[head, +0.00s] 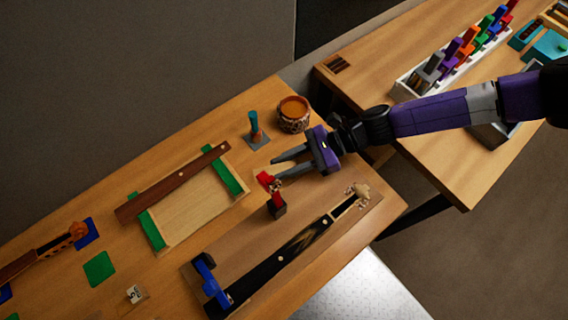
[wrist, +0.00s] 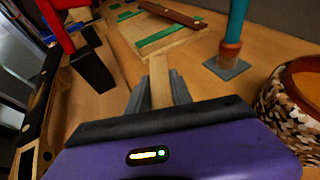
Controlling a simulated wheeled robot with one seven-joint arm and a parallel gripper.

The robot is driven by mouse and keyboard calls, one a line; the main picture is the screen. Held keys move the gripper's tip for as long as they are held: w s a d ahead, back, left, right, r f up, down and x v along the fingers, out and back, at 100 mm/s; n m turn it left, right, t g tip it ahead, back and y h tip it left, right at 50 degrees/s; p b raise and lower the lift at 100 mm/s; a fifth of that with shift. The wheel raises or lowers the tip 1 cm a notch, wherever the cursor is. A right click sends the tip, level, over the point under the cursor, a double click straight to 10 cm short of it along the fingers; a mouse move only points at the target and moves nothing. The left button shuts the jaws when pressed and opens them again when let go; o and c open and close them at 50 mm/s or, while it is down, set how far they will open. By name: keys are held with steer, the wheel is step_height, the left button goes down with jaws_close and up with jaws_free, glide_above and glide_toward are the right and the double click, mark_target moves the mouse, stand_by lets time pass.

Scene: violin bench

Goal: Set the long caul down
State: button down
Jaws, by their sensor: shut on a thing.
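My gripper (head: 279,167) is shut on a pale wooden strip, which I take to be the long caul (wrist: 160,85). In the wrist view the strip stands out between the two grey fingers (wrist: 160,97), pointing away from the purple palm. In the head view the fingers point left over the bench, between a teal-topped tool and a red clamp. The strip is hard to pick out there against the wood. I cannot tell whether it touches the bench.
A red clamp (head: 276,205) stands close by on a board with a long black piece (head: 283,257). A teal-handled tool (head: 254,125) and a patterned pot (head: 292,116) stand behind. A tray (head: 205,213) with green strips holds a brown bar (head: 172,183).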

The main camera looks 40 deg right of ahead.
steer(key=shift+f, duration=0.25)
steer(key=shift+s+f+b, duration=0.2)
steer(key=shift+f+b, duration=0.35)
steer(key=shift+f, duration=0.2)
steer(key=c, duration=1.1)
jaws_free()
steer(key=shift+f, duration=0.1)
steer(key=shift+c, duration=0.2)
steer(key=shift+r+p, duration=0.55)
steer(key=shift+r, duration=0.2)
steer(key=b+v, duration=0.3)
steer(key=v, duration=0.9)
steer(key=shift+w+r, duration=0.1)
steer(key=shift+r, duration=0.05)
